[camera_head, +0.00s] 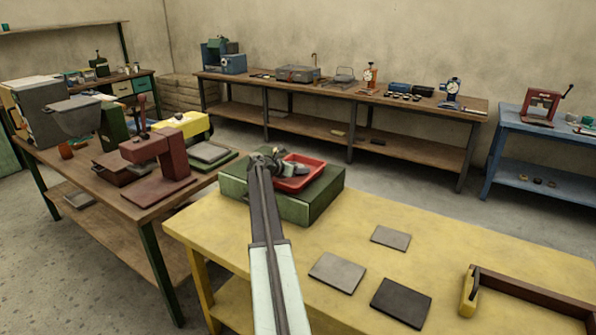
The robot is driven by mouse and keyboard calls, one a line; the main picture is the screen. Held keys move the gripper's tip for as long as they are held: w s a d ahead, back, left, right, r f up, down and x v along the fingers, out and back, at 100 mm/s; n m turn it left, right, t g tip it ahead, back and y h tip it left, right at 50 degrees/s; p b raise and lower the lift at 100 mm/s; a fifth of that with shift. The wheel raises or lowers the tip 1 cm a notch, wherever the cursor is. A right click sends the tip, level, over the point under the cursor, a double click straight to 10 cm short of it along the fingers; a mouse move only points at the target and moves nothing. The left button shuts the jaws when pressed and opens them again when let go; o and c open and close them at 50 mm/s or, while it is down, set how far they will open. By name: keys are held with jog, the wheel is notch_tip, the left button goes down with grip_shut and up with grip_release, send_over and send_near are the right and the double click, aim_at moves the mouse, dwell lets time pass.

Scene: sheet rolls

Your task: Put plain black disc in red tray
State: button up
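The red tray (318,178) sits on top of a green block on the yellow table's far left part. My arm reaches forward from the bottom of the view. My gripper (287,168) is at the tray, over its left part, and hides some of its inside. The fingers are small and dark, so I cannot tell whether they are open or shut, or whether they hold anything. I cannot make out a plain black disc with certainty; any disc at the gripper or in the tray is hidden or too small to tell.
The green block (322,199) raises the tray above the yellow table (450,250). Flat grey and dark plates (401,302) lie on the table. A yellow-handled tool (468,292) and a brown rail (530,292) are at the right. A maroon press (160,160) stands on the left bench.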

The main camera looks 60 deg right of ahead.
jog(key=o, duration=0.3)
jog(key=shift+r, duration=0.25)
jog(key=p+v, duration=0.5)
jog(key=v, duration=0.6)
jog(key=shift+a+r, duration=0.2)
jog(key=shift+a, duration=0.25)
